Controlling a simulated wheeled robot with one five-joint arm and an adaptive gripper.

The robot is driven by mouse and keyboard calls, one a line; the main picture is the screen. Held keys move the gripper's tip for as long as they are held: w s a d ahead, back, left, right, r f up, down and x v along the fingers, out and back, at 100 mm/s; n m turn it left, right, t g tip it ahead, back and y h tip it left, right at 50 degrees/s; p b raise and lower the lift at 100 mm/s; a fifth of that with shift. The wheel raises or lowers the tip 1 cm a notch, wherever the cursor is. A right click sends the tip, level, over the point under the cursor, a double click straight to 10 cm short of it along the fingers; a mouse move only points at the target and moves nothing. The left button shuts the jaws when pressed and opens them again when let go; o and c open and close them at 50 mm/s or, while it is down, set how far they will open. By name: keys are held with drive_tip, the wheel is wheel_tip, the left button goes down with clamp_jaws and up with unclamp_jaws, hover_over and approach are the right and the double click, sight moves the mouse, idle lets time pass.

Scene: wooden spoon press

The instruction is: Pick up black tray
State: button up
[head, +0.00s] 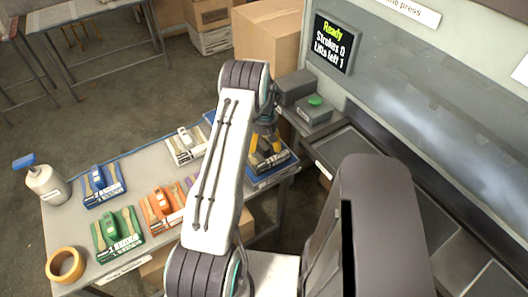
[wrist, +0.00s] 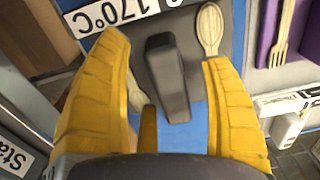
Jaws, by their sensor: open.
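The black tray's dark upright handle (wrist: 167,80) stands in the middle of the wrist view. Behind it are the tray's dark surface, a white "170°C" label and wooden spoons (wrist: 209,30). My gripper (wrist: 164,60) is open, with one yellow finger on each side of the handle. Gaps show between the handle and both fingers, so it is not clasped. In the head view my gripper (head: 266,160) is over the right end of the table, and my arm and fingers hide most of the black tray.
Blue (head: 104,186), green (head: 117,232), orange (head: 162,207) and white (head: 186,146) trays stand on the table. A purple tray (wrist: 268,32) is close by.

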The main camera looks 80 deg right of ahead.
drive_tip(key=c, duration=1.4)
drive_tip(key=shift+r, duration=0.1)
